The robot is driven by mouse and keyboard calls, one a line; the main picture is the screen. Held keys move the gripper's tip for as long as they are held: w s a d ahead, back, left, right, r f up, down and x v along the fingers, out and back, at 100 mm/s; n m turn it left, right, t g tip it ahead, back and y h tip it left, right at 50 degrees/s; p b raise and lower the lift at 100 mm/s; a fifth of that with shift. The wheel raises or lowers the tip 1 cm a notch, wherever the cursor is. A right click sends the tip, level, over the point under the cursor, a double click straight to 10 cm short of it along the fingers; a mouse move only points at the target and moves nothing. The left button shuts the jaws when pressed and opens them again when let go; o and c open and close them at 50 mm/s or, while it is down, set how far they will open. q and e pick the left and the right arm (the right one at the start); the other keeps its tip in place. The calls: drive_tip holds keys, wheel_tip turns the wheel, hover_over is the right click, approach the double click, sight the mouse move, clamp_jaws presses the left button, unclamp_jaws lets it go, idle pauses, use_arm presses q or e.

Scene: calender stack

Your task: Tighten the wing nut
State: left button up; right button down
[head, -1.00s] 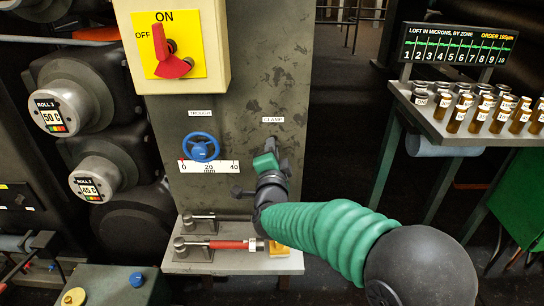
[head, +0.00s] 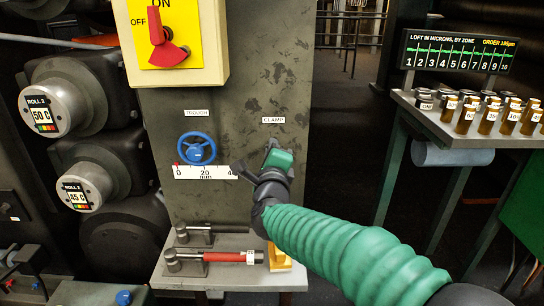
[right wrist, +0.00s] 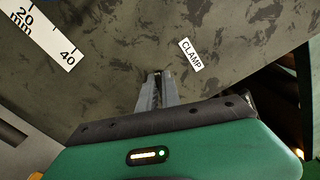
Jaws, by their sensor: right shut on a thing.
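My right gripper (head: 273,145) reaches to the grey machine panel just below the CLAMP label (head: 273,120). In the right wrist view its two narrow fingers (right wrist: 156,88) are close together and point at the panel, below and left of the CLAMP label (right wrist: 191,55). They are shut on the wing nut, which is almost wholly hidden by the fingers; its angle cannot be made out. My left gripper is not in view.
A blue TROUGH handwheel (head: 197,148) sits left of my gripper above a white mm scale (head: 200,172). A shelf (head: 225,281) below holds a red-handled tool (head: 232,256) and a yellow block (head: 279,260). A bench with brown bottles (head: 488,118) stands right.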

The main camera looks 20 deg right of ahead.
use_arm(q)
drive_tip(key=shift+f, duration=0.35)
use_arm(e)
drive_tip(key=shift+a+f+m, duration=0.1)
drive_tip(key=shift+f+m, duration=0.2)
drive_tip(key=shift+f, duration=0.05)
drive_tip(key=c, duration=1.6)
unclamp_jaws()
drive_tip(key=shift+w, duration=0.1)
drive_tip(key=shift+o, duration=0.2)
drive_tip(key=shift+r, duration=0.2)
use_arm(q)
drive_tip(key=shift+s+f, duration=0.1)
